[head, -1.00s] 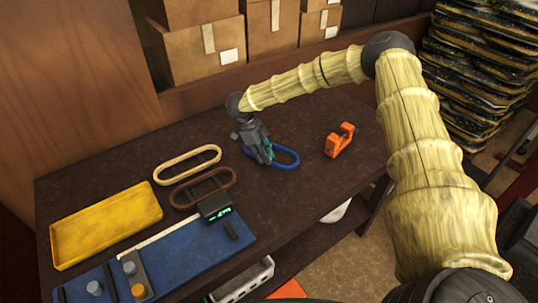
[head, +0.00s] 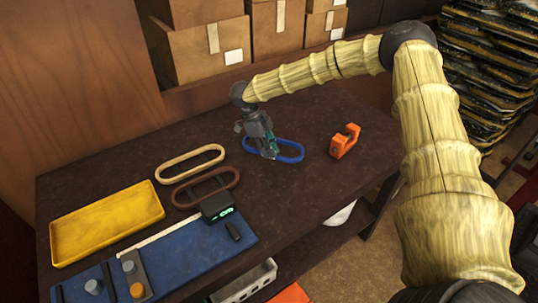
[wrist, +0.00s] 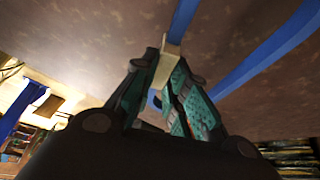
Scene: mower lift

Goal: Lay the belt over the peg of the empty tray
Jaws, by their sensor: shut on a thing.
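A blue oval belt (head: 290,158) is at the middle of the dark table. My gripper (head: 269,152) points down at its left end. In the wrist view my gripper (wrist: 168,62) is shut on a pale block-like piece (wrist: 172,50) that joins the blue belt (wrist: 185,18). I cannot tell whether the belt is clear of the table. A cream belt (head: 180,175) and a brown belt (head: 178,202) lie to the left. A blue board (head: 185,258) at the front left carries a grey knob (head: 93,287) and a grey plate with an orange knob (head: 137,290). No clearly empty peg tray is identifiable.
An empty yellow tray (head: 105,247) lies at the far left. A black box with a green display (head: 217,207) stands by the blue board. An orange tool (head: 344,141) sits right of the blue belt. Cardboard boxes (head: 205,50) stand behind. The table's right side is mostly clear.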

